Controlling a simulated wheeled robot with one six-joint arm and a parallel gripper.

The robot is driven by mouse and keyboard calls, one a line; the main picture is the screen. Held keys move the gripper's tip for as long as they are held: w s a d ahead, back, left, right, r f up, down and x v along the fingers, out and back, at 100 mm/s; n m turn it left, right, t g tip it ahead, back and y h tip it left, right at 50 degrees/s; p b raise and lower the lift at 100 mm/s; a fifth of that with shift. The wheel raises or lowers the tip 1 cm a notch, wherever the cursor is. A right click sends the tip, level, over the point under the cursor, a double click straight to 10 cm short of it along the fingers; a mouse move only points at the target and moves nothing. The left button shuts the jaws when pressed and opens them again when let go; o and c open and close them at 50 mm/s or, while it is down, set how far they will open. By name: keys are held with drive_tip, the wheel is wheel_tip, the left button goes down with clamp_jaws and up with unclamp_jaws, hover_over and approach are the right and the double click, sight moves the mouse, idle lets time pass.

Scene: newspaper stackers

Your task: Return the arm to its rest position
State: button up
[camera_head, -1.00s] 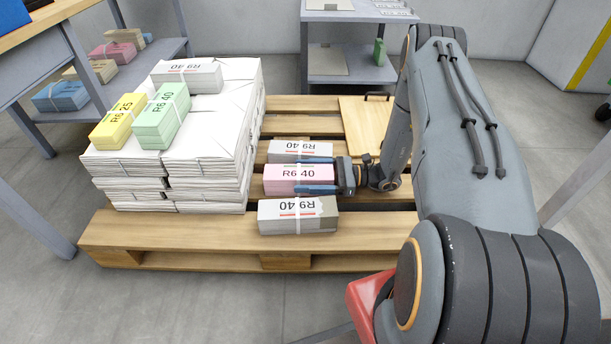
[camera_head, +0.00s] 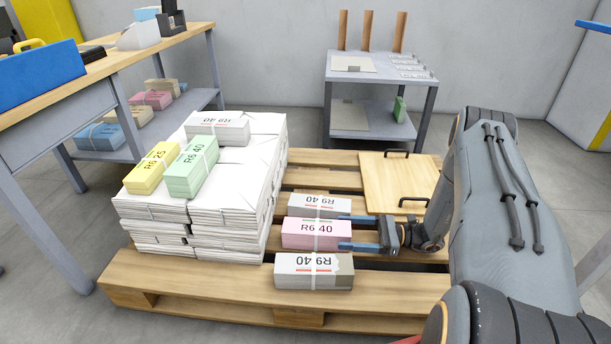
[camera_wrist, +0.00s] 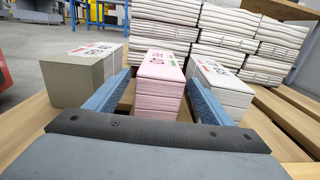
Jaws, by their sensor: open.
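My gripper (camera_head: 362,234) is open, with its blue fingers pointing left at the right end of the pink bundle labelled R6 40 (camera_head: 312,234). In the wrist view the pink bundle (camera_wrist: 160,85) sits between the two open fingers (camera_wrist: 155,98), with gaps at its sides. The pink bundle lies on the wooden pallet (camera_head: 200,290). A white bundle labelled R9 40 (camera_head: 320,206) lies behind it, and another R9 40 bundle (camera_head: 314,271) lies in front. My arm extends along the right side of the head view.
Stacked white newspapers (camera_head: 215,200) fill the pallet's left side, topped by yellow (camera_head: 150,170), green (camera_head: 190,172) and white (camera_head: 217,128) bundles. A wooden board with handles (camera_head: 400,180) lies behind my gripper. A grey shelf (camera_head: 380,85) stands at the back, a workbench (camera_head: 110,65) at left.

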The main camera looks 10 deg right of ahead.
drive_tip(key=s+a+r+n+g+h+p, duration=0.1)
drive_tip(key=s+a+r+n+g+h, duration=0.25)
drive_tip(key=a+r, duration=0.4)
drive_tip(key=s+a+r+n+g+h+p, duration=0.1)
drive_tip(key=s+a+r+n+g+h, duration=0.1)
drive_tip(key=a+r+n+g, duration=0.4)
drive_tip(key=s+a+r+n+g+h, duration=0.2)
drive_tip(key=s+a+r+n, duration=0.15)
drive_tip(key=a+r, duration=0.55)
drive_tip(key=s+a+r+n+t+h+p, duration=0.2)
drive_tip(key=s+a+r+n+t+h, duration=0.15)
drive_tip(key=s+r+n, duration=0.65)
drive_tip(key=s+a+r+n+t+h+p, duration=0.2)
drive_tip(key=s+a+r+n+h, duration=0.4)
drive_tip(key=s, duration=0.8)
drive_tip(key=d+r+m+p, duration=0.3)
drive_tip(key=d+r+p, duration=0.8)
drive_tip(key=p, duration=0.7)
drive_tip(key=d+r+m+p, duration=0.4)
drive_tip(key=d+r+p, duration=0.8)
drive_tip(key=r+p, duration=0.6)
drive_tip(key=shift+w+d+r+p, duration=0.15)
drive_tip(key=shift+r+p, duration=0.15)
drive_tip(key=shift+p, duration=0.5)
